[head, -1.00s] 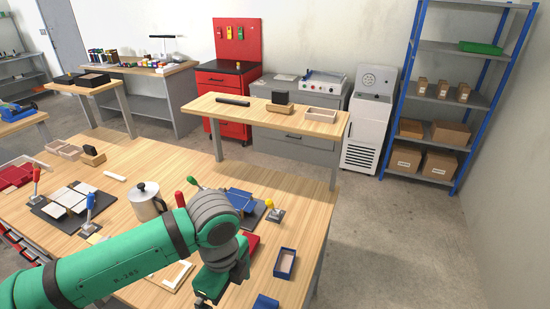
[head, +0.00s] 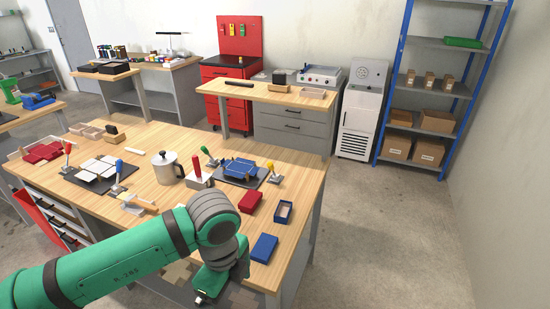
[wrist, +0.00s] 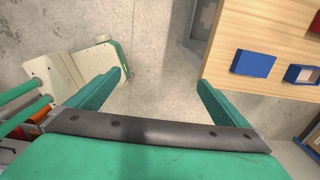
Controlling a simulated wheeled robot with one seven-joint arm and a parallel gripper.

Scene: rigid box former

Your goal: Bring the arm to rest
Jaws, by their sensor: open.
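My green arm reaches in from the lower left of the head view and bends down at a grey joint. My gripper (wrist: 162,88) shows in the wrist view with its two green fingers wide apart and nothing between them. Bare concrete floor lies under the gap between the fingers. In the head view the gripper (head: 203,298) hangs at the bottom of the picture, just off the near edge of the wooden workbench (head: 140,155); its fingertips are hard to make out there.
A blue box (head: 264,248), an open blue box (head: 284,211) and a red box (head: 250,202) lie near the bench's right end. A steel pot (head: 166,168) and toggle clamps stand farther in. Free floor (head: 390,230) lies to the right. My base shows in the wrist view.

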